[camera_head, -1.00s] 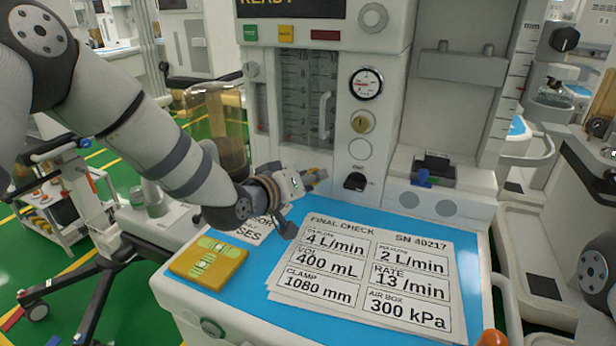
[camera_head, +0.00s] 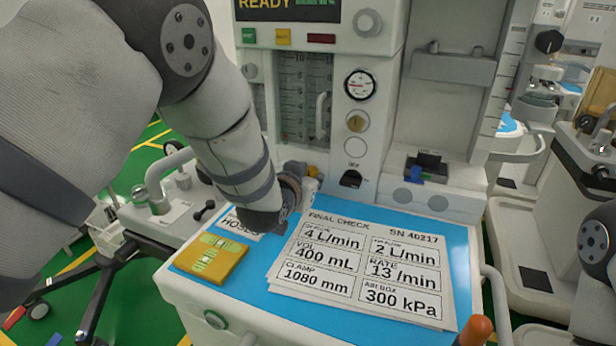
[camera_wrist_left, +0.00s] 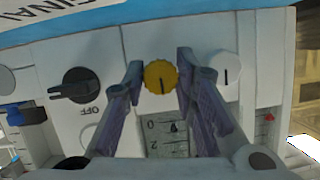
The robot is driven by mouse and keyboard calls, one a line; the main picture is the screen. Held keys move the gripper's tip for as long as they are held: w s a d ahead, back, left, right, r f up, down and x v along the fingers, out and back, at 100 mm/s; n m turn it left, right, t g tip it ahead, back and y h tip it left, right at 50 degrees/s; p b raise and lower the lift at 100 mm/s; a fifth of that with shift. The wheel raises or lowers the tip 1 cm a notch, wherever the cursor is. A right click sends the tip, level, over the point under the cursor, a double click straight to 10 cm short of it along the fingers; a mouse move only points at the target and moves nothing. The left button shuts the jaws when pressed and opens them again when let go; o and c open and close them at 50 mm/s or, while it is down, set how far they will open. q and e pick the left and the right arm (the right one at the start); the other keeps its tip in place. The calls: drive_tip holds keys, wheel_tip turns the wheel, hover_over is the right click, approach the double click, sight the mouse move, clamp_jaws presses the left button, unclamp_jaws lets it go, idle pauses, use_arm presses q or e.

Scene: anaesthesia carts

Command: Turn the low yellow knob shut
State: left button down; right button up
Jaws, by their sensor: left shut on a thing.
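The low yellow knob (camera_wrist_left: 160,77) sits on the white machine front, between the two fingers of my left gripper (camera_wrist_left: 159,72) in the left wrist view. The fingers are shut on its sides. A short dark mark shows on the knob's face. My right gripper is out of view.
A white knob (camera_wrist_left: 224,68) and a black knob marked OFF (camera_wrist_left: 80,85) flank it. Printed sheets (camera_head: 365,268) and a yellow packet (camera_head: 211,258) lie on the blue worktop (camera_head: 455,235) below my wrist.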

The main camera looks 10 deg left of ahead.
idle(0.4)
use_arm(q)
drive_tip(key=c, duration=1.3)
unclamp_jaws()
drive_tip(key=v, duration=1.2)
drive_tip(key=shift+d+f, duration=0.1)
drive_tip(key=shift+d, duration=0.1)
